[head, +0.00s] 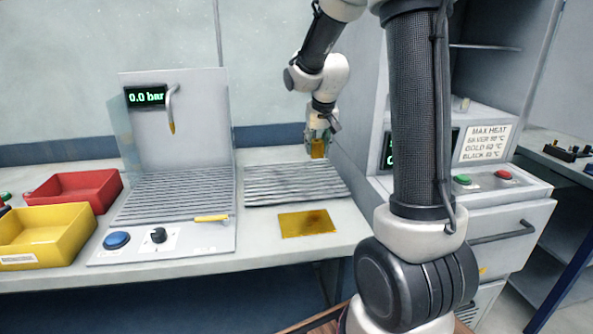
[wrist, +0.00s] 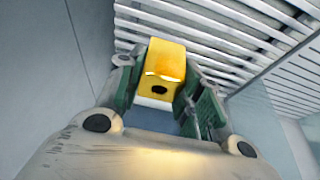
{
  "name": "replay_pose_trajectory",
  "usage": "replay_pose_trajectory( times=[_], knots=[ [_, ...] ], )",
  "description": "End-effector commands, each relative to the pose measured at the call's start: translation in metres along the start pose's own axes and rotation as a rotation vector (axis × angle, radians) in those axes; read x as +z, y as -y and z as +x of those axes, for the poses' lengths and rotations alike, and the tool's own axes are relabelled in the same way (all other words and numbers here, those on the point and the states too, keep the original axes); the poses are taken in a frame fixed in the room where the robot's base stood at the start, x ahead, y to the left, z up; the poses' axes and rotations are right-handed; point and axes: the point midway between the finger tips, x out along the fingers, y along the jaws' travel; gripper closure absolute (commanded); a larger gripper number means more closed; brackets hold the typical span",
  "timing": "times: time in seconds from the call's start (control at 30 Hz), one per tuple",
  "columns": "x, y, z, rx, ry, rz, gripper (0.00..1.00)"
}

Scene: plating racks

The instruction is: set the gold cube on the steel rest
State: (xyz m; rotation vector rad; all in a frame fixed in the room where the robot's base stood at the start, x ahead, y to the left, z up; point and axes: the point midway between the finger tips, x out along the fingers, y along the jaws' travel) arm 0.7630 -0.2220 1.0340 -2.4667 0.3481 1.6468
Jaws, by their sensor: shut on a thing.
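The gold cube (head: 318,149) is between the fingers of my gripper (head: 318,140), over the back right part of the steel rest in the head view. In the wrist view the gold cube (wrist: 164,62) shows a dark round spot, with the green finger pads of my gripper (wrist: 160,98) on both sides. The steel rest (head: 290,184) is a grey slatted plate on the bench; its slats (wrist: 215,35) fill the upper right of the wrist view. The cube looks apart from the slats, but the gap's height is hard to tell. Its underside is hidden.
A flat gold-coloured plate (head: 306,223) lies in front of the rest. A rinse station (head: 175,195) with a hooked spout (head: 171,108) stands left. Red (head: 78,188) and yellow (head: 45,235) bins sit further left. A heater cabinet (head: 480,190) stands close on the right.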

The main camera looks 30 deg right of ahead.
Motion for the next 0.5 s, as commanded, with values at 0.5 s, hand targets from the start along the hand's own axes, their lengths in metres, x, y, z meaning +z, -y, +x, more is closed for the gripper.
replay_pose_trajectory(
  times=[0.5],
  knots=[
    [0.031,-0.001,0.072,0.002,0.004,-0.001,1.0]
  ],
)
